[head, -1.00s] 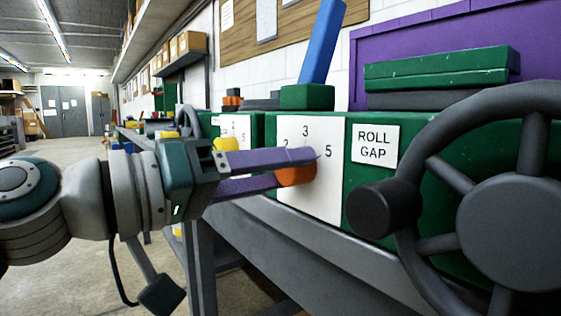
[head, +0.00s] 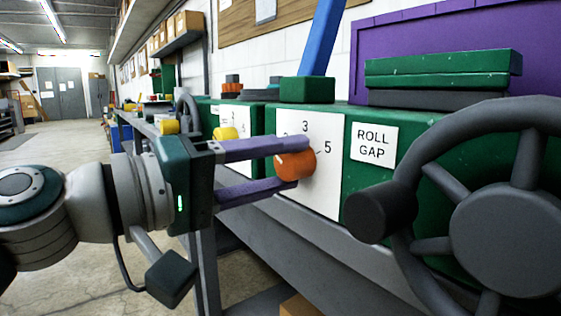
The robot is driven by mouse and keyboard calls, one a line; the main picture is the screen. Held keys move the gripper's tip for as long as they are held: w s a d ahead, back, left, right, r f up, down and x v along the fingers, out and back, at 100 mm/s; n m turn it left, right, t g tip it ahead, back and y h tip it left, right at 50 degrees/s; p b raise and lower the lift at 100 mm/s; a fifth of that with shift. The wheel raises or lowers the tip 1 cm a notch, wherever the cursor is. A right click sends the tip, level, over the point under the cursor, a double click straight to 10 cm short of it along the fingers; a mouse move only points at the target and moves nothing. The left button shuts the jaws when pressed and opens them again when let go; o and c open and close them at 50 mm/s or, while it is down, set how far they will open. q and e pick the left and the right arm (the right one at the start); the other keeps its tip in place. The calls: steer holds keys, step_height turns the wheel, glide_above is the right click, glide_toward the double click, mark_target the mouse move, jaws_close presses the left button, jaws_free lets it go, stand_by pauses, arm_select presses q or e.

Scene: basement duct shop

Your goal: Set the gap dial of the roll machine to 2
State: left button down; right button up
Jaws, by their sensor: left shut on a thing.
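The roll machine (head: 400,120) is green, with a white sign (head: 374,142) reading "ROLL GAP". Left of the sign is a white dial plate (head: 322,190) with the numbers 3 and 5 readable; the 2 is mostly covered by my gripper. The gap dial is an orange round knob (head: 296,165) on this plate. My left gripper (head: 290,164) reaches in from the left, its two purple fingers above and below the knob, shut on it. The knob's pointer is hard to make out; a small dark mark shows near the 5. My right gripper is not in view.
A large dark handwheel (head: 440,190) with a crank knob (head: 380,210) stands close at the right. A second white plate with a yellow knob (head: 226,134) is behind my left gripper. A blue lever (head: 322,38) rises above the machine. The floor at left is open.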

arm_select(q)
steer(key=shift+c, duration=1.7)
jaws_free()
steer(key=v, duration=1)
